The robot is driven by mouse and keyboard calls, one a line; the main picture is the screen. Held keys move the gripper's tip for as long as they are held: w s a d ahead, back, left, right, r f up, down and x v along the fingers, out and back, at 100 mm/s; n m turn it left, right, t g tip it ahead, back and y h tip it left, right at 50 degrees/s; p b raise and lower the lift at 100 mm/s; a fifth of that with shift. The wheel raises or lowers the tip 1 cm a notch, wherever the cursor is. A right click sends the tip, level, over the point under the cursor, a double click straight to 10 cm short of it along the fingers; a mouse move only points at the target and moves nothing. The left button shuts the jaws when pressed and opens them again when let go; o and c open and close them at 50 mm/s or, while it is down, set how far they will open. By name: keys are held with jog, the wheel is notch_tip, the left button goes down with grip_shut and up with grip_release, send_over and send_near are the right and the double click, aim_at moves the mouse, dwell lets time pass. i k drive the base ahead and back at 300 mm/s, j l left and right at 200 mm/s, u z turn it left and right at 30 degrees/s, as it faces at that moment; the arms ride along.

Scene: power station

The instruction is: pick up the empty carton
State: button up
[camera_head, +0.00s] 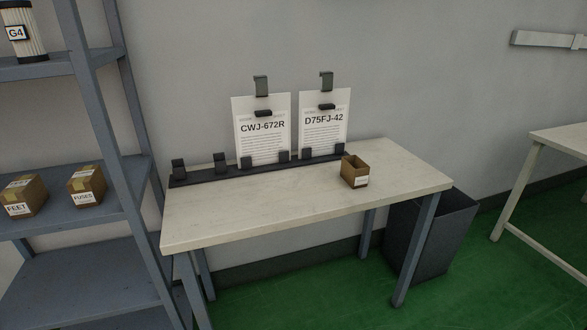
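A small brown open-topped carton (355,172) stands upright on the pale table (225,222), right of the middle and near the back rack. A white label is on its front. Its open top shows a dark inside, and I see nothing in it, though its bottom is hidden. My gripper is not in view. Two closed brown cartons sit on the grey shelf at the left, one labelled FEET (25,196) and one labelled FUSES (87,186).
A dark rack (205,177) along the table's back holds two clipped sheets, CWJ-672R (262,140) and D75FJ-42 (324,135). A grey shelf unit (85,80) stands left. A dark bin (432,240) stands under the table's right end. The table's front and left are clear.

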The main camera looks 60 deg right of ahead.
aim_at(355, 171)
jog(key=z, duration=1.55)
